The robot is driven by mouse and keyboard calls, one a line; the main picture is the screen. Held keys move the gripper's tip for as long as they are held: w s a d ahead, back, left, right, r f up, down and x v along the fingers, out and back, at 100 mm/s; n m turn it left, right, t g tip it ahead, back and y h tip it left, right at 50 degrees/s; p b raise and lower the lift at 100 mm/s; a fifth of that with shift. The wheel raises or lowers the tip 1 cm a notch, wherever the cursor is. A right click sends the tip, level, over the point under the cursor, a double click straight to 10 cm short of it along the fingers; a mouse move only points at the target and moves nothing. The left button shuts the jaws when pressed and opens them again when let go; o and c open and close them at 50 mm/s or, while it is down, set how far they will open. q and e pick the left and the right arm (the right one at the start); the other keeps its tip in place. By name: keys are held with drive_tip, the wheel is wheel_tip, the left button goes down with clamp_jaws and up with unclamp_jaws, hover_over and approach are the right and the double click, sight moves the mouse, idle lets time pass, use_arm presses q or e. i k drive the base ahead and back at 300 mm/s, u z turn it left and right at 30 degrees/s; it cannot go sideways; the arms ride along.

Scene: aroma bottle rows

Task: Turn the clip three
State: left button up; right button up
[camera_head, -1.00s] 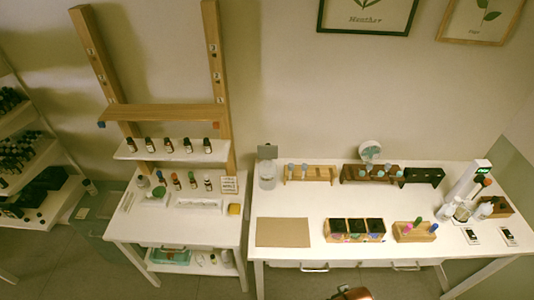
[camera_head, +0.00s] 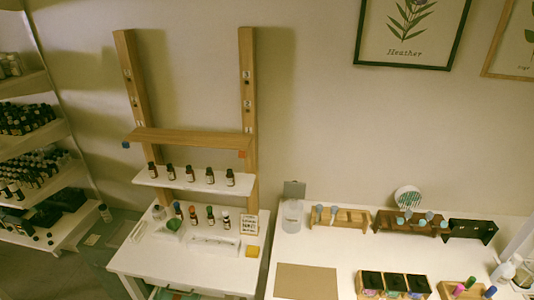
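A wooden rack stands at the wall, with a left post (camera_head: 130,80) and a right post (camera_head: 248,100). Each post carries small numbered labels; the upper one (camera_head: 247,75) on the right post seems to read 3, but it is tiny. A wooden shelf board (camera_head: 190,139) spans the posts below the labels. A small blue piece (camera_head: 126,145) sits at the board's left end and an orange-red piece (camera_head: 242,154) at its right end. They may be clips; their turn is too small to tell. Neither of my grippers is in view.
A white shelf (camera_head: 195,181) with several dark bottles is below the board. The right table holds a brown mat (camera_head: 306,282) and wooden racks (camera_head: 340,218). Shelves of bottles stand left.

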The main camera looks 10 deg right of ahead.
sight(444, 225)
drive_tip(key=z, duration=1.6)
